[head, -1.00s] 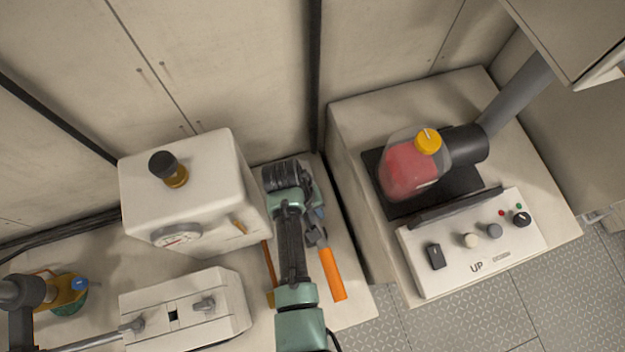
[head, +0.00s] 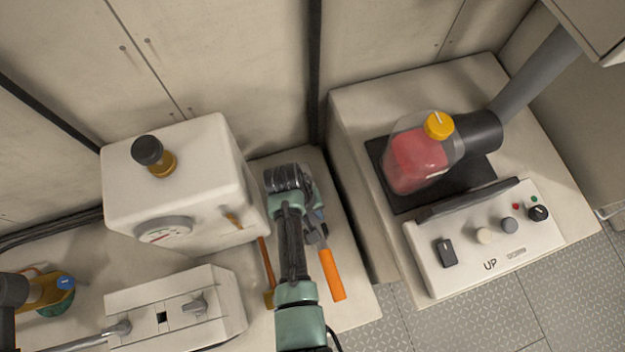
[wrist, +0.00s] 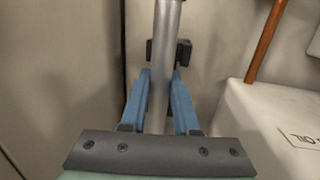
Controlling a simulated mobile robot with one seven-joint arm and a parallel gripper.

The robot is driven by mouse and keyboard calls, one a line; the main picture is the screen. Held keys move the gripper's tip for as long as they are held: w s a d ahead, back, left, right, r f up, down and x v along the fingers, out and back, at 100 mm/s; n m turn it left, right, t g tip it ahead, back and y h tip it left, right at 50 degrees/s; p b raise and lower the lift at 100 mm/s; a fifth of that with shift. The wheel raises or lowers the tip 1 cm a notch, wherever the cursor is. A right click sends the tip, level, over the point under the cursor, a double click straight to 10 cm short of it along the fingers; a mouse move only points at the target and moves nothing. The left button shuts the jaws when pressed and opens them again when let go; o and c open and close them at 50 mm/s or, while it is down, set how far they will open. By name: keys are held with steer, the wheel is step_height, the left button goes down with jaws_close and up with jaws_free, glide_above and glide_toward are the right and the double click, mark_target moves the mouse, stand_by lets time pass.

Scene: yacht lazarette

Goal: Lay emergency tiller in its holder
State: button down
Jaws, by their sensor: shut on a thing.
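My gripper (wrist: 161,78), with blue fingers, is shut on a grey metal tube (wrist: 161,45), which I take to be the emergency tiller. The tube runs away from me between the fingers in the wrist view. In the head view its orange handle (head: 332,275) sticks out to the right of my arm, while my wrist hides most of the rest. A dark clip-like part (wrist: 184,52) shows on both sides of the tube just past the fingertips, possibly the holder. I cannot tell whether the tube is seated in it.
A white tank with a gauge (head: 175,190) stands close left of my arm, with a thin orange-brown rod (wrist: 268,40) beside it. A white lever box (head: 175,305) is in front. To the right, across a gap, are a red jug (head: 415,160) and a control panel (head: 490,240).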

steer(key=shift+a+b+x, duration=0.25)
steer(key=shift+b+x, duration=0.6)
steer(key=shift+x, duration=0.25)
steer(key=shift+a+b+x, duration=0.25)
steer(key=shift+b+x, duration=0.6)
steer(key=shift+x, duration=0.25)
stand_by(1.3)
steer(key=shift+w+f, duration=0.1)
steer(key=shift+w, duration=0.05)
steer(key=c, duration=0.6)
jaws_free()
steer(key=shift+f, duration=0.1)
steer(key=v, duration=1.3)
